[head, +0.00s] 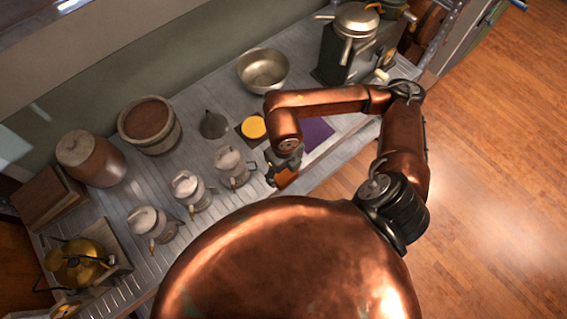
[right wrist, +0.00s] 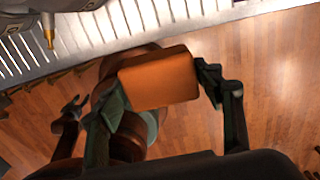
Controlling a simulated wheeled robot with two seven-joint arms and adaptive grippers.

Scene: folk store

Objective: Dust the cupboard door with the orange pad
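My right gripper (head: 284,172) hangs at the front edge of the counter, with the orange pad (head: 288,178) at its fingers. In the right wrist view, the pad (right wrist: 160,78) is a flat orange block with rounded corners. It sits between the two dark fingers of the right gripper (right wrist: 160,90), which touch its opposite sides. A dark claw-like part, possibly my left gripper (right wrist: 70,116), shows at the left of that view; its opening is unclear. The left arm does not show in the head view. I cannot make out a cupboard door in either view.
The slatted counter (head: 100,205) holds several lidded metal jugs (head: 192,192), a brass kettle (head: 78,262), a brown jar (head: 90,158), a wooden tub (head: 150,124), a metal bowl (head: 262,70) and a purple cloth (head: 317,134). The wooden floor (head: 500,150) at right is clear.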

